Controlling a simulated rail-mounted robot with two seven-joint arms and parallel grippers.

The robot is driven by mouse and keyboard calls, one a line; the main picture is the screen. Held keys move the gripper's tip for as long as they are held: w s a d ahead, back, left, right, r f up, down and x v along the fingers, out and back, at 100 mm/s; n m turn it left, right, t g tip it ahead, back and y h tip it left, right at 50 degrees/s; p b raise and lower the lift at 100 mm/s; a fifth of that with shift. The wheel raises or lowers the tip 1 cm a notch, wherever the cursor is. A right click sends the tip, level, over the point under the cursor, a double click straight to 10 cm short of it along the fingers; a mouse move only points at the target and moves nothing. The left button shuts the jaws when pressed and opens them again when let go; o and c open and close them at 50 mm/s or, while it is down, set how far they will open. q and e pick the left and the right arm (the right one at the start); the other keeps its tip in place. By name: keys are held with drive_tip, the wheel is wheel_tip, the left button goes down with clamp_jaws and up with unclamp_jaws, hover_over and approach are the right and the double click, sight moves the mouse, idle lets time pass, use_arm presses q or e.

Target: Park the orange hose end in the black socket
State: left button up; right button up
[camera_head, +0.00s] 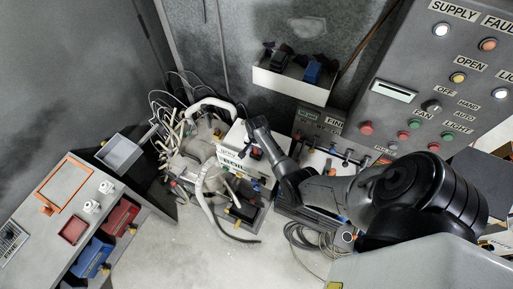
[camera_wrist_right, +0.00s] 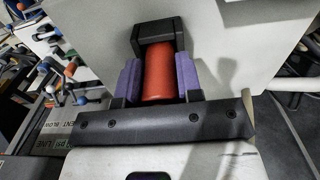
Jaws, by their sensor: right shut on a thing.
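My right gripper (camera_wrist_right: 159,78) is shut on the orange hose end (camera_wrist_right: 158,72), with a purple finger pad on each side of it. The black socket (camera_wrist_right: 158,28) is on a pale panel just beyond the fingertips in the right wrist view. The orange hose end's far end meets the socket's front; I cannot tell how deep it sits. My left gripper is not in view.
A tangle of pale hoses and pipes (camera_head: 200,150) stands left of the white box. A grey control panel (camera_head: 420,90) with buttons rises at the right. A white shelf (camera_head: 290,85) hangs behind. A bench with red and blue bins (camera_head: 92,255) is at the left.

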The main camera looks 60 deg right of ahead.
drive_tip(key=shift+f, duration=0.2)
idle(0.4)
drive_tip(key=o, duration=1)
wheel_tip(320, 180, up, 14)
drive_tip(key=shift+f, duration=0.1)
